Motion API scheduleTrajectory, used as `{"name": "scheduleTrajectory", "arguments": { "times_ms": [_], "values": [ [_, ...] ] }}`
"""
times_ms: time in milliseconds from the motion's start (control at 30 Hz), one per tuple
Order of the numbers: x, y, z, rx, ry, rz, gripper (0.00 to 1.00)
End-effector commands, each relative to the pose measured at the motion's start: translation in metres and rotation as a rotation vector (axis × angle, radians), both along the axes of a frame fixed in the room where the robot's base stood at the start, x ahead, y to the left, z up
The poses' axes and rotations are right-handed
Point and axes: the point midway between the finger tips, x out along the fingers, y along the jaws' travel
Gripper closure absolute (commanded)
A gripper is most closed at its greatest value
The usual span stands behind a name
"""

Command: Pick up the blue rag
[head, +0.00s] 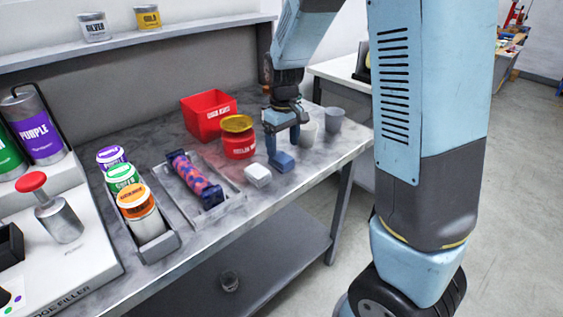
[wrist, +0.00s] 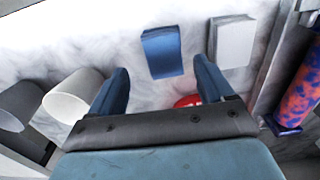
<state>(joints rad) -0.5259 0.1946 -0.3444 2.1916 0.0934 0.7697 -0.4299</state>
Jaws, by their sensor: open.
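The blue rag (head: 283,162) is a small folded block on the grey marbled table, near the front edge. In the wrist view the blue rag (wrist: 162,52) lies beyond the fingertips, between them but closer to the right finger. My gripper (head: 283,146) is above and around the back of the rag in the head view, its fingers pointing down. In the wrist view my gripper (wrist: 162,78) has its two blue fingers spread apart with nothing between them. I cannot tell the exact height of the fingertips above the table.
A white folded rag (head: 258,175) lies close left of the blue one. A red jar with a yellow lid (head: 238,140) and a red bin (head: 208,115) stand behind. A tray (head: 228,196) holds a patterned roll (head: 195,180).

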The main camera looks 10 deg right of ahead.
Motion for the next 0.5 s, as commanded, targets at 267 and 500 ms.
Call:
{"name": "scheduleTrajectory", "arguments": {
  "times_ms": [267,500],
  "values": [
    [0.0,0.004,-0.025,-0.001,0.002,0.002,0.19],
    [0.0,0.005,-0.051,0.0,0.0,-0.001,0.19]
  ]
}}
